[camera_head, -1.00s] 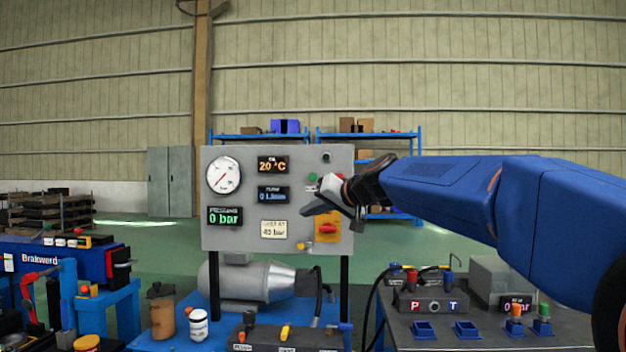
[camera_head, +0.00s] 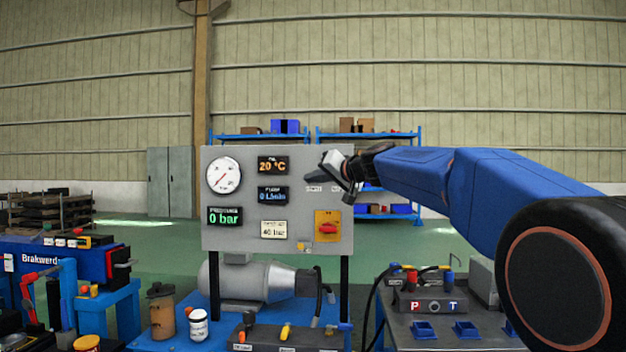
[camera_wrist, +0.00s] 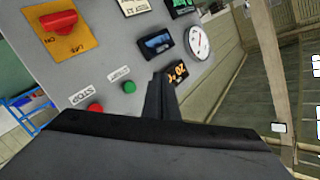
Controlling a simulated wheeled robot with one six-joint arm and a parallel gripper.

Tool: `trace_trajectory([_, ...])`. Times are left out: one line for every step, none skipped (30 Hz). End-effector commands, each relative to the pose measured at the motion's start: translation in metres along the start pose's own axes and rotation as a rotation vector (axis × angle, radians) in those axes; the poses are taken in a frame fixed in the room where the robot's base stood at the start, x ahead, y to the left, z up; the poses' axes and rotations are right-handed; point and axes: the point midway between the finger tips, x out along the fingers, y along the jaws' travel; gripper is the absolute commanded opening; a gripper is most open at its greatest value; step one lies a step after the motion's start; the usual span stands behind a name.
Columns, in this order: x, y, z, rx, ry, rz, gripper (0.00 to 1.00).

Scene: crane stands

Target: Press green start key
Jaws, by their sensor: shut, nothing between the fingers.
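The grey control panel (camera_head: 220,240) stands upright on two black posts in the head view. The green start key (camera_wrist: 129,87) shows in the wrist view, beside the red stop key (camera_wrist: 95,107); their small labels lie just above them in the picture. In the head view my gripper (camera_head: 326,166) is in front of the panel's upper right and hides both keys. My gripper is shut and empty. In the wrist view its dark fingers (camera_wrist: 160,95) are just right of the green key; contact with the panel cannot be told.
A red rotary switch on a yellow plate (camera_head: 327,228) is lower on the panel. A dial gauge (camera_head: 224,174) and several displays fill its left and middle. A blue bench (camera_head: 175,338) with a motor is below; a dark bench (camera_head: 440,341) is at right.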

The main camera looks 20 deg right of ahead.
Motion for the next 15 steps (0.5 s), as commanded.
trace_trajectory([0.003, 0.002, -0.002, 0.0, 0.0, 0.001, 0.0])
trace_trajectory([0.004, 0.004, -0.003, 0.001, -0.001, 0.001, 0.0])
trace_trajectory([0.007, 0.005, -0.004, 0.001, -0.001, 0.001, 0.0])
trace_trajectory([0.009, 0.007, -0.006, 0.001, -0.001, 0.001, 0.0])
trace_trajectory([0.011, 0.009, -0.007, 0.001, -0.001, 0.001, 0.0])
trace_trajectory([0.015, 0.011, -0.01, 0.001, -0.001, 0.001, 0.0])
trace_trajectory([0.017, 0.013, -0.012, 0.0, -0.001, 0.001, 0.0])
trace_trajectory([0.02, 0.015, -0.013, 0.001, -0.001, 0.001, 0.0])
trace_trajectory([0.023, 0.018, -0.016, 0.001, -0.001, 0.001, 0.0])
trace_trajectory([0.025, 0.019, -0.018, 0.0, -0.001, 0.001, 0.0])
trace_trajectory([0.028, 0.021, -0.02, 0.0, -0.001, 0.001, 0.0])
trace_trajectory([0.032, 0.024, -0.022, 0.0, -0.001, 0.001, 0.0])
trace_trajectory([0.034, 0.026, -0.024, 0.001, -0.001, 0.001, 0.0])
trace_trajectory([0.036, 0.028, -0.026, 0.001, -0.001, 0.001, 0.0])
trace_trajectory([0.039, 0.029, -0.028, 0.0, 0.0, 0.001, 0.0])
